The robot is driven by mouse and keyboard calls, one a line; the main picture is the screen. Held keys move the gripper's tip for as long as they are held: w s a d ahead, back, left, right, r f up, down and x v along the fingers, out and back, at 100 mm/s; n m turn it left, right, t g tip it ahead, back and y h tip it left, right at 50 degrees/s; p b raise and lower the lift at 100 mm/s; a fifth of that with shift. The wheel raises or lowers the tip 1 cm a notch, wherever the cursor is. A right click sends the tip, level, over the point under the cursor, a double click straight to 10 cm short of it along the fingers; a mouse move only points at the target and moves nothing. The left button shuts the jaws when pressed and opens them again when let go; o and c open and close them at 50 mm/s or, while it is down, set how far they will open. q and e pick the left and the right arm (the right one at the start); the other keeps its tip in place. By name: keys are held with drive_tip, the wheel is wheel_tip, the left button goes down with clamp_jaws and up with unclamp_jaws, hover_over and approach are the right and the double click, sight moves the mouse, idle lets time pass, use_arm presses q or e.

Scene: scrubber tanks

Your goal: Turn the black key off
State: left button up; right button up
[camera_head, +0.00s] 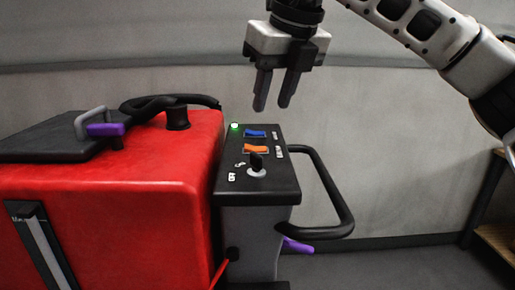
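The black key (256,161) stands upright in a light grey round lock (256,172) on the near part of the dark control panel (228,190). White markings are printed beside it, too small to read surely. My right gripper (274,104) hangs above the far end of the panel, fingers pointing down. Its two fingers are apart with a narrow gap and nothing between them. It is clear of the key, higher and farther back. My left gripper is not in view.
A blue rocker switch (255,133), an orange rocker switch (256,150) and a lit green light (235,127) are on the panel. A black handle loop (333,190) juts out right. The red scrubber body (150,190) fills the left. A wooden shelf (497,240) stands far right.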

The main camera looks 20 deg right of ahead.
sight(257, 154)
drive_tip(key=p+x, duration=0.1)
drive_tip(key=x, duration=1.1)
drive_tip(key=shift+f, duration=0.1)
clamp_jaws()
